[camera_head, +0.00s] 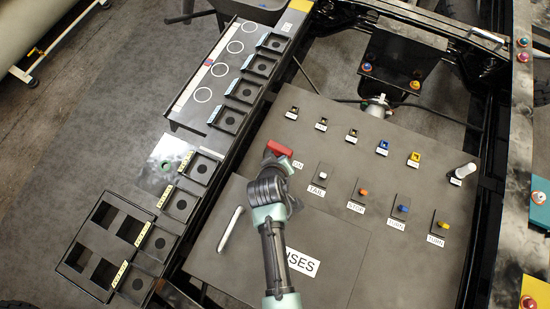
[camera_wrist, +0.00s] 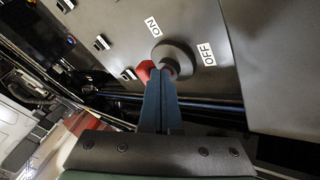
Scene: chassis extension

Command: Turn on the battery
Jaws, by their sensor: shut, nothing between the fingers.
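The battery switch has a red handle (camera_head: 279,148) near the panel's upper left edge. In the wrist view its round grey base (camera_wrist: 180,52) sits between an ON label (camera_wrist: 152,26) and an OFF label (camera_wrist: 208,54). The red handle (camera_wrist: 143,71) shows there just left of my fingertips. My gripper (camera_head: 276,163) is directly at the switch, its blue fingers (camera_wrist: 167,72) closed together with nothing held. The fingers hide part of the handle and base. I cannot tell whether they touch the handle.
The panel (camera_head: 330,215) carries several coloured switches, a FUSES cover (camera_head: 335,262) with a white handle (camera_head: 230,229), and a white-topped post (camera_head: 463,172). A row of black square holders (camera_head: 236,117) lies to the left. Dark frame rails border the panel.

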